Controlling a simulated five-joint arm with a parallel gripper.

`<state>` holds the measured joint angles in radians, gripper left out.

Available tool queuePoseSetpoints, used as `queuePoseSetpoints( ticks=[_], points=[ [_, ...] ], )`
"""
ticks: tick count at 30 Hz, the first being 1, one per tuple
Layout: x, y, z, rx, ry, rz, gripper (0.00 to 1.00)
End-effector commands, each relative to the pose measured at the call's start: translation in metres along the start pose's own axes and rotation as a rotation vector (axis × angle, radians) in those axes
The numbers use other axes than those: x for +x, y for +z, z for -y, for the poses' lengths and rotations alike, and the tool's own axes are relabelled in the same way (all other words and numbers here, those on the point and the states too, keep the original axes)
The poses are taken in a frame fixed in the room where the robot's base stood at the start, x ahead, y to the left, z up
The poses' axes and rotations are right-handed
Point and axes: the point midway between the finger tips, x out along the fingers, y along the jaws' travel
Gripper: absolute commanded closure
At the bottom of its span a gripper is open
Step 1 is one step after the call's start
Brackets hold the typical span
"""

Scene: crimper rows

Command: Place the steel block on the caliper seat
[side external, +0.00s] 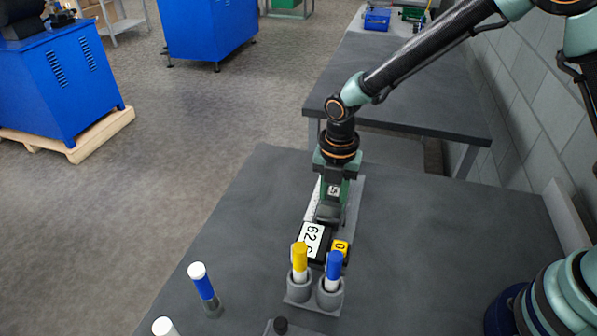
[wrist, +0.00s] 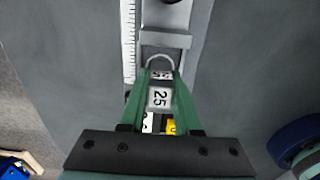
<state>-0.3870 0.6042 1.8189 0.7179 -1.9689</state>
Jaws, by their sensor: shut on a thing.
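The steel block (wrist: 160,97), marked 25, is between the green fingers of my gripper (wrist: 160,82) in the wrist view. In the side view, my gripper (side external: 334,187) points down over the caliper, with the block's small marked face (side external: 334,191) showing between the fingers. The caliper (side external: 313,239) lies on the table with a white 62-something display and a yellow label. Its white scale (wrist: 129,45) and grey metal body (wrist: 166,40) show in the wrist view. The fingers and block cover part of the caliper. I cannot tell whether the block touches the seat.
A yellow-capped marker (side external: 299,257) and a blue-capped marker (side external: 334,266) stand in grey holders in front of the caliper. A blue and white marker (side external: 203,283) stands to the left. The table (side external: 430,240) is clear on the right.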

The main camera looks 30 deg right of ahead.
Motion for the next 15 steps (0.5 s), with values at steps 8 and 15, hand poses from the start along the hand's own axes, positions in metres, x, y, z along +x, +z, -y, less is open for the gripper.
queuePoseSetpoints(
  ticks=[8, 15],
  points=[
    [0.0023, 0.0002, -0.0004, 0.0, 0.001, 0.0, 1.0],
    [0.0023, 0.0, 0.0, 0.0, 0.0, 0.0, 0.39]
  ],
)
